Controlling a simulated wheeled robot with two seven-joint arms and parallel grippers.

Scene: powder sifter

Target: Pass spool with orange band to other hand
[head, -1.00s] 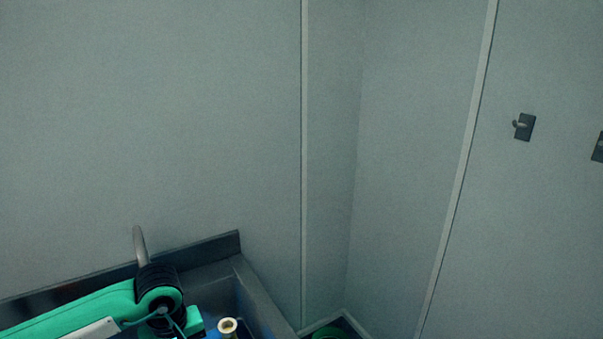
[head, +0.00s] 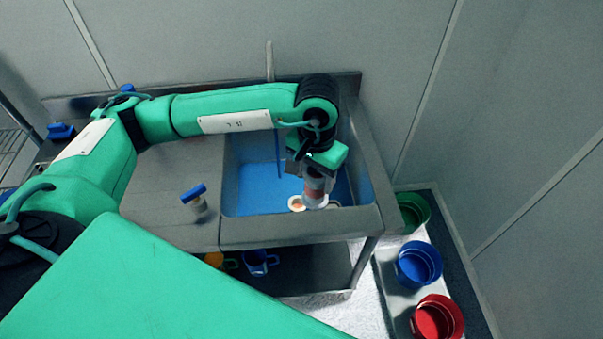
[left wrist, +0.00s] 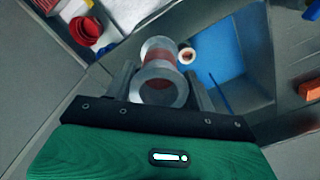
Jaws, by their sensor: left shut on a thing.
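My left gripper (head: 312,176) is over the sink at the right end of the metal counter, pointing down. It is shut on a spool (head: 316,188) with pale grey ends and a dull reddish-orange band. In the left wrist view the spool (left wrist: 158,72) sits between the two fingers, one flange facing the camera. A small white ring-shaped piece with an orange centre (head: 297,203) lies beside it, low in the sink; it also shows in the left wrist view (left wrist: 187,55). My right gripper is not in view.
The blue-floored sink (head: 250,190) has raised metal walls. A blue-topped item (head: 195,195) stands on the counter to its left. Green (head: 412,210), blue (head: 418,264) and red (head: 437,316) containers stand at lower right. A blue mug (head: 258,262) is on the shelf below.

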